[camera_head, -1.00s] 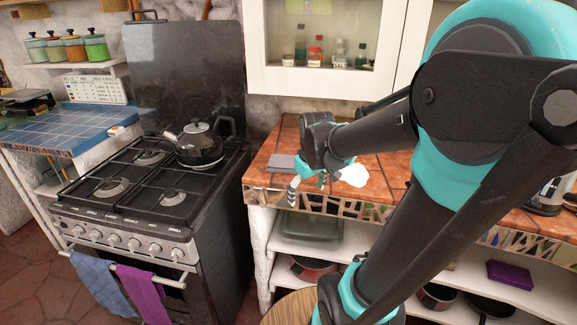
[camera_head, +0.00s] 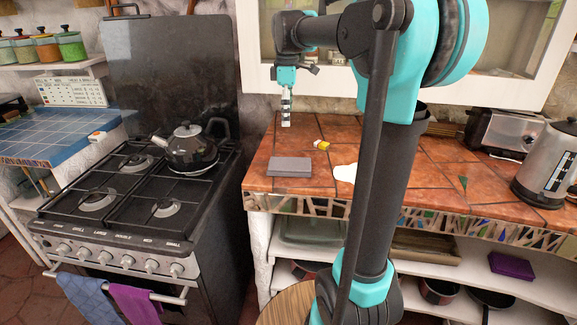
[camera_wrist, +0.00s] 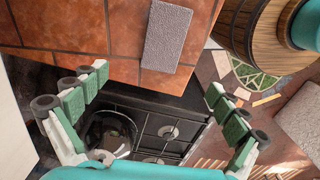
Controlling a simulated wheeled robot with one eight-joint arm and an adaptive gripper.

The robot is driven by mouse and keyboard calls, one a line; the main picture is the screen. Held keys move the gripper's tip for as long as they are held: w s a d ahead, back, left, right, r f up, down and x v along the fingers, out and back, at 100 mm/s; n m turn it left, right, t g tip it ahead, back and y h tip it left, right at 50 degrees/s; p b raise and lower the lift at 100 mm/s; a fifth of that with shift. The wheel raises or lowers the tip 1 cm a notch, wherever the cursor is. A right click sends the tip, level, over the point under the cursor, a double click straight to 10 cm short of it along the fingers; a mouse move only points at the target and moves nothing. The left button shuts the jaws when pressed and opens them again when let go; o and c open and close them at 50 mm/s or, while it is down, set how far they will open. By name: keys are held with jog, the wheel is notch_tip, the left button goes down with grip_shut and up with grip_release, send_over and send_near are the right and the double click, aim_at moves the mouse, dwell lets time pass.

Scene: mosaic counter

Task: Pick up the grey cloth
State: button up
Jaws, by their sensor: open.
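The grey cloth (camera_head: 289,167) is a flat grey rectangle lying on the orange tiled counter (camera_head: 262,178), near its front left edge. In the wrist view the cloth (camera_wrist: 167,35) shows at the top centre, fully on the tiles. My gripper (camera_head: 286,122) hangs above the counter in the head view, behind the cloth in the picture and apart from it. In the wrist view my gripper (camera_wrist: 157,80) has its fingers spread wide with nothing between them; the cloth lies beyond the fingertips.
A yellow item (camera_head: 321,144) and a white item (camera_head: 345,172) lie right of the cloth; my arm partly covers the white one. A stove (camera_head: 110,215) with a dark kettle (camera_head: 191,150) stands left. A toaster (camera_head: 498,131) and an electric kettle (camera_head: 548,165) stand at the right.

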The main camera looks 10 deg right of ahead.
send_over(288, 163)
jog(key=w, duration=0.1)
notch_tip(288, 163, down, 11)
jog(key=shift+f, duration=0.15)
jog(key=shift+s+f, duration=0.2)
jog(key=shift+f, duration=1.2)
jog(key=shift+s+f, duration=0.15)
jog(key=shift+f, duration=1.2)
jog(key=c, duration=1.3)
jog(key=shift+o, duration=0.2)
notch_tip(288, 163, up, 20)
jog(key=o, duration=0.6)
jog(key=shift+c, duration=0.2)
jog(key=c, duration=0.4)
